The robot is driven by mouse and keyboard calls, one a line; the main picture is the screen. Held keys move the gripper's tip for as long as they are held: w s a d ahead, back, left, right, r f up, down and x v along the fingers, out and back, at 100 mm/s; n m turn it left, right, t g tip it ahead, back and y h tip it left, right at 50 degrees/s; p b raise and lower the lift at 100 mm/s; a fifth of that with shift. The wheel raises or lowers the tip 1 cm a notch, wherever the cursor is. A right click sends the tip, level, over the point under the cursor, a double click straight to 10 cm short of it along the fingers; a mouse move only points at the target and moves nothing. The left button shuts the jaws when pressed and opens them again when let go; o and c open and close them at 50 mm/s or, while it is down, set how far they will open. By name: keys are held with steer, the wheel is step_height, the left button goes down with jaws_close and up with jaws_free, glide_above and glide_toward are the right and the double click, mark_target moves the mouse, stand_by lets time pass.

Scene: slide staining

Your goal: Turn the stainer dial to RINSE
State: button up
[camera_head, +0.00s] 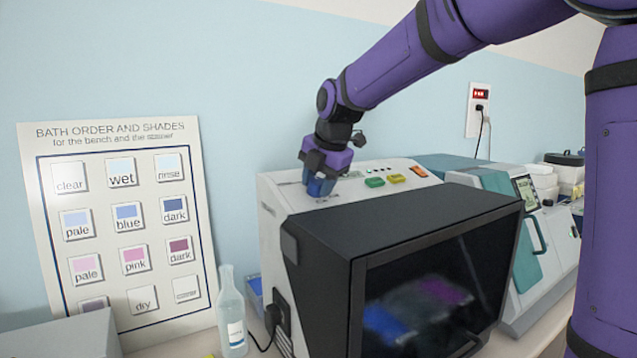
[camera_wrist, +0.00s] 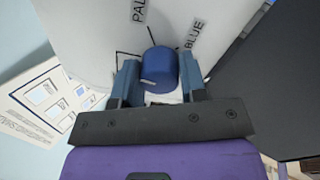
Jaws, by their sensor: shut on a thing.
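The stainer (camera_head: 274,224) is a white machine with a black windowed hood, standing on the bench. Its blue round dial (camera_wrist: 159,66) sits on the white top panel in the wrist view. The printed letters "PAL" and the word "BLUE" show beside the dial; RINSE is not visible there. A short pale mark shows on the dial's near left side. My gripper (camera_wrist: 160,82) is shut on the dial, one finger on each side. In the head view my gripper (camera_head: 320,184) reaches down onto the stainer's top left, hiding most of the dial.
Green and yellow buttons (camera_head: 397,179) and an orange switch sit right of my gripper. A shade chart (camera_head: 128,210) leans on the wall at left. A clear bottle (camera_head: 231,310) stands beside the stainer. A teal and white machine (camera_head: 490,177) stands at right.

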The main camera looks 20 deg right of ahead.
steer(key=shift+n, duration=0.9)
steer(key=o, duration=0.9)
steer(key=shift+o, duration=0.2)
steer(key=shift+r, duration=0.1)
steer(key=v, duration=1)
steer(key=shift+r, duration=0.35)
steer(key=shift+s, duration=0.1)
